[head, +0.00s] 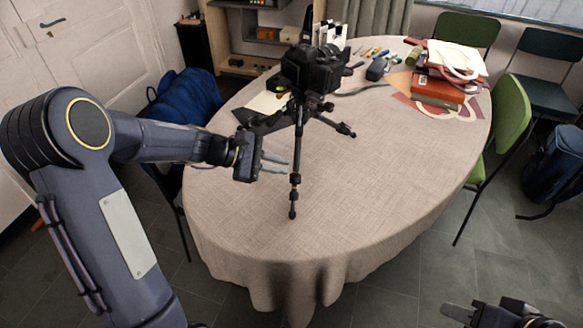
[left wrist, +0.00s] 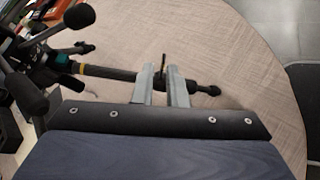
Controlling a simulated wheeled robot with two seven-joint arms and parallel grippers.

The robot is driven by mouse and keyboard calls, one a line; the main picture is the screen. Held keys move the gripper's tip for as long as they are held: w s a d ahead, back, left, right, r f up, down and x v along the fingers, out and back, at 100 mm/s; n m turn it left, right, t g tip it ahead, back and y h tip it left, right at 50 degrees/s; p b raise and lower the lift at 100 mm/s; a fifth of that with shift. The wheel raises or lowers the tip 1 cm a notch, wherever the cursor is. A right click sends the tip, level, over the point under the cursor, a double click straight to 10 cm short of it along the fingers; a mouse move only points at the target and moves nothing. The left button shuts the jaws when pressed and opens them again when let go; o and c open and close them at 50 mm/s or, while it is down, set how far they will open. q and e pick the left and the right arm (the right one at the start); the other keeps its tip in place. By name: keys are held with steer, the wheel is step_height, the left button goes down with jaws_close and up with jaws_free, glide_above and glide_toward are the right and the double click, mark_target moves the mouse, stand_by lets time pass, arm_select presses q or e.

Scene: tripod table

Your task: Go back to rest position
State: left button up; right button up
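A black camera (head: 314,68) sits on a small black tripod (head: 296,150) standing on the round table (head: 390,150). My left gripper (head: 287,167) reaches in from the left beside the tripod's near leg, with its two grey fingers apart. In the left wrist view, my left gripper's fingers (left wrist: 163,72) show a gap, and the tripod leg (left wrist: 110,73) runs across behind their tips. Whether they touch the leg is unclear. My right gripper (head: 448,312) is at the bottom right, clear of the table, partly cut off by the frame.
A red box (head: 437,90) with a bag (head: 457,58) lies at the table's back right. Pens and small items lie at the back. Green chairs (head: 512,112) stand on the right, a blue bag (head: 188,97) on the left. The table's front is clear.

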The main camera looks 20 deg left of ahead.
arm_select(q)
steer(key=v, duration=0.2)
steer(key=shift+s+a+r, duration=0.1)
steer(key=shift+a, duration=0.1)
steer(key=s+d+r+m+g+y+p, duration=0.1)
steer(key=s+r+m+p, duration=0.1)
steer(key=s+r+m, duration=0.45)
steer(key=s+d+r+m+y+p, duration=0.1)
steer(key=s+r+m+y, duration=0.15)
steer(key=s, duration=0.65)
steer(key=s+a+m+t+y+p, duration=0.1)
steer(key=s+m+y+p, duration=0.1)
steer(key=s+m, duration=0.4)
steer(key=s+y, duration=0.1)
steer(key=s, duration=0.4)
steer(key=shift+s+a+m, duration=0.2)
steer(key=shift+a+m, duration=0.1)
